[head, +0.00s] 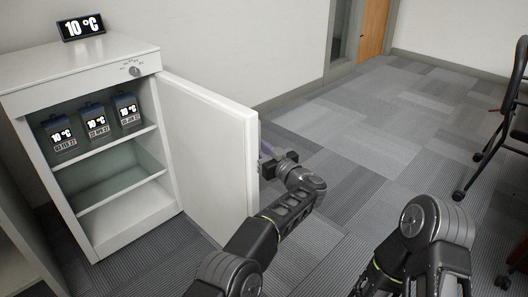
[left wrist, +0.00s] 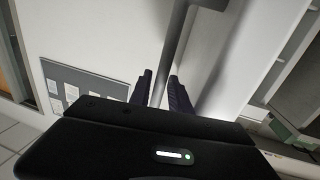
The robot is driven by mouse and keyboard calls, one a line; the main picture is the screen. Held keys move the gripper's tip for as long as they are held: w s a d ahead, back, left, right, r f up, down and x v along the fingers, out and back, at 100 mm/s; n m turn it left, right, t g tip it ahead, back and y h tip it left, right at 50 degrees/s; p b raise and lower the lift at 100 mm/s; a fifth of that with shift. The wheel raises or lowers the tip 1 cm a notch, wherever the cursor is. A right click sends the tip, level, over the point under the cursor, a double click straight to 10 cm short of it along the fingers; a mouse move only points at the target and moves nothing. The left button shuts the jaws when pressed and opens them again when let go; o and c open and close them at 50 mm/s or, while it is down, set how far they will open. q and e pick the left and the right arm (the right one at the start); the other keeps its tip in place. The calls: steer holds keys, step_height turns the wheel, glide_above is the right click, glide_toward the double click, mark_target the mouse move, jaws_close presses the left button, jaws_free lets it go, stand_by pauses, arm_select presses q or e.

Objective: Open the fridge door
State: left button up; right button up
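The white fridge (head: 80,72) stands at the left in the head view. Its door (head: 205,150) is swung wide open to the right, showing the shelves inside. My left gripper (head: 266,152) is at the outer side of the door near its free edge, partly hidden by the door. In the left wrist view, its two dark fingers (left wrist: 160,80) stand apart on either side of a grey bar handle (left wrist: 176,40). I cannot tell whether they touch the bar. My right gripper is out of view; only my right arm shows at the lower right.
Several display units (head: 97,124) showing 10 °C sit on the upper shelf; the lower shelf (head: 125,205) looks empty. A 10 °C display (head: 81,27) stands on top. A black chair (head: 505,130) is at the right. The carpet (head: 370,110) beyond the door is clear.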

arm_select(q)
steer(key=p+v, duration=0.3)
steer(key=v, duration=0.4)
steer(key=shift+s, duration=0.2)
steer(key=shift+d, duration=0.1)
